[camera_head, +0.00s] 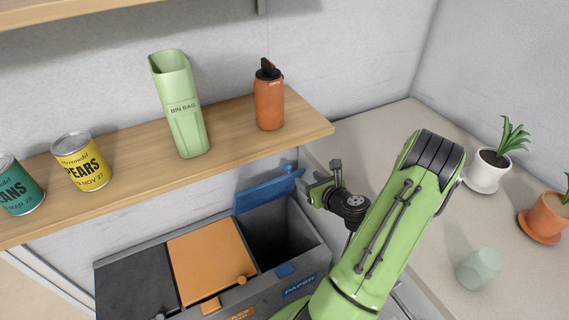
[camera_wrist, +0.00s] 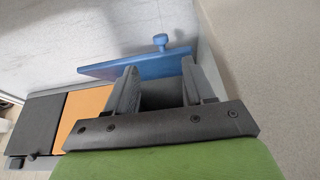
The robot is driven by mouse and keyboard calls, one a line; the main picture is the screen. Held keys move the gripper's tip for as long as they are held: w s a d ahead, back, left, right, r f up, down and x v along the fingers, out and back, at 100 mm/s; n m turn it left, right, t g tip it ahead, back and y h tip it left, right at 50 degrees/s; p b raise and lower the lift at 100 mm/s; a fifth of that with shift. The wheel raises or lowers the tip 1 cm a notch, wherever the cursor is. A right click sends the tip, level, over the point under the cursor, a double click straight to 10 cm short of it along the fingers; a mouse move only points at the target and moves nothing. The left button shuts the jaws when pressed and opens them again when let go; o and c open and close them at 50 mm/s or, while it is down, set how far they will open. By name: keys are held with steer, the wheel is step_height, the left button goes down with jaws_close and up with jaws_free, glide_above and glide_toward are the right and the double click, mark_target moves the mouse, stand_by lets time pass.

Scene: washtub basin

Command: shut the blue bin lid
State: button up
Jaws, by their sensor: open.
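The blue bin lid (camera_head: 268,192) stands raised at the back of the right compartment of the grey bin unit (camera_head: 312,264), which carries a blue "PAPER" label (camera_head: 299,285). The compartment under it is open and dark inside. In the wrist view the blue lid (camera_wrist: 135,64) lies beyond my fingers, with a round blue knob (camera_wrist: 160,41) at its edge. My gripper (camera_head: 311,187) is just right of the lid's knob end, above the bin's right side. Its two fingers (camera_wrist: 162,88) are apart with nothing held between them. I cannot tell whether a finger touches the lid.
The orange lid (camera_head: 208,258) and dark lid (camera_head: 133,284) beside it are shut. The counter at right holds potted plants (camera_head: 489,168) and a cup (camera_head: 479,268).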

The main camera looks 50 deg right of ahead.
mark_target(289, 167)
steer(key=x, duration=1.4)
steer(key=shift+w+f, duration=0.1)
steer(key=shift+f, duration=0.05)
jaws_close()
